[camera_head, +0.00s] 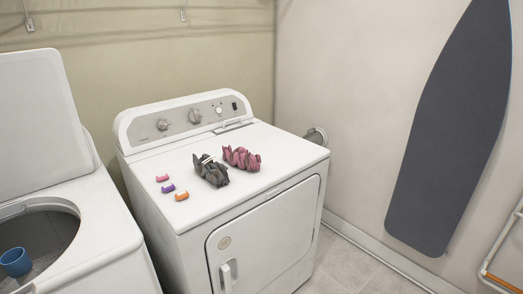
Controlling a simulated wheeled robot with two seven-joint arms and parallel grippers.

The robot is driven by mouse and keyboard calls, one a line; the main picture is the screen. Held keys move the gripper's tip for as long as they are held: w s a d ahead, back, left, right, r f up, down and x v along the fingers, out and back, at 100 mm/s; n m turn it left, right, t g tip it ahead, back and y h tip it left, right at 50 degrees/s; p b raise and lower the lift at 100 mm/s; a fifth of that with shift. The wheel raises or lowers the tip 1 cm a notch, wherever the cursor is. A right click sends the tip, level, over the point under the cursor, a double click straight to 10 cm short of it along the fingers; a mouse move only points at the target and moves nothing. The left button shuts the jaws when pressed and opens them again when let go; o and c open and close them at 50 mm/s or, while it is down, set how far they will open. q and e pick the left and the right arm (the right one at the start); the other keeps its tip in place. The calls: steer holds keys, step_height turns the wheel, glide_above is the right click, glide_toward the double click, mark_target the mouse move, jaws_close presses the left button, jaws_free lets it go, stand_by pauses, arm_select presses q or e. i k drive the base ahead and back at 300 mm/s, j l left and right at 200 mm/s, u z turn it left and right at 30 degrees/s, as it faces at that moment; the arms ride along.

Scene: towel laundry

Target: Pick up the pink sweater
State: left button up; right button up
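A crumpled pink cloth bundle (241,158), which looks like the pink sweater, lies on the white dryer's top. A crumpled dark grey bundle (211,170) with a light strip on it lies just to its left, close beside it. Neither of my grippers shows in the head view, and nothing is seen holding the pink bundle.
The dryer (270,188) has small pink (162,178), purple (168,188) and orange (181,196) items on its top. An open washer (98,222) with a blue cup (15,262) stands at left. An ironing board (455,130) hangs on the right wall. Floor (350,268) shows right of the dryer.

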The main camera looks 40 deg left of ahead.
mark_target(240, 156)
steer(key=i+u, duration=0.35)
steer(key=i+l+u, duration=0.2)
steer(key=u, duration=0.15)
steer(key=i+l+u, duration=0.25)
steer(key=u, duration=0.15)
steer(key=i, duration=0.1)
